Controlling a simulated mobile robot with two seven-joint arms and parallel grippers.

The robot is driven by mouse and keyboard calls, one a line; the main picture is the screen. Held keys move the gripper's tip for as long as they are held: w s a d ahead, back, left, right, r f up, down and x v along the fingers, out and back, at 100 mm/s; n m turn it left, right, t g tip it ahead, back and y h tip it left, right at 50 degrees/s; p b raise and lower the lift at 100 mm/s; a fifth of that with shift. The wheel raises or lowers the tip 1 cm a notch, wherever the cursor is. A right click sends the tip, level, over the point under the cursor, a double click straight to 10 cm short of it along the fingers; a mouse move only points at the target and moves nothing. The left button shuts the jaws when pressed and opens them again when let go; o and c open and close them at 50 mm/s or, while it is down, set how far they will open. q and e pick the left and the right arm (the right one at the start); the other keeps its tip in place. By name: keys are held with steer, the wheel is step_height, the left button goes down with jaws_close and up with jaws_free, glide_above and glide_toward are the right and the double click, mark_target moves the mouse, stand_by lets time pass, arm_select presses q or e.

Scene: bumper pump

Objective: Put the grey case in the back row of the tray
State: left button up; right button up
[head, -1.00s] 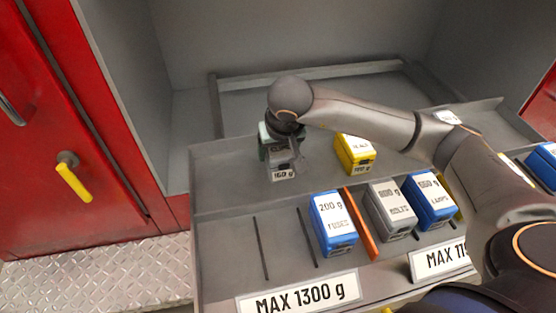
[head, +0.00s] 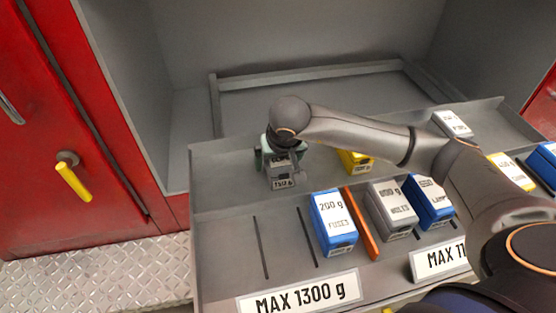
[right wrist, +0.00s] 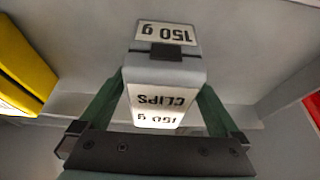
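The grey case (head: 282,174), marked 150 g, is upright at the left of the tray's back row and appears to rest on the floor of the tray (head: 225,185). In the right wrist view the grey case (right wrist: 162,80) reads CLIPS and sits between my right gripper's green fingers. My right gripper (head: 280,158) is around the case from above, its fingers spread, one on each side; it also shows in the right wrist view (right wrist: 162,95). Any finger contact is hard to see. My left gripper is not in view.
A yellow case (head: 355,162) stands right of it, partly behind my arm. The front row holds a blue fuses case (head: 334,225), an orange divider (head: 361,222), a grey bolts case (head: 391,210) and a blue lamps case (head: 431,200). The front left slots are empty.

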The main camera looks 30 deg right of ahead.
steer(key=shift+r, duration=0.1)
steer(key=shift+r+p, duration=0.2)
steer(key=shift+p, duration=0.1)
steer(key=v, duration=1.2)
steer(key=shift+f+p, duration=0.1)
steer(key=shift+p, duration=0.2)
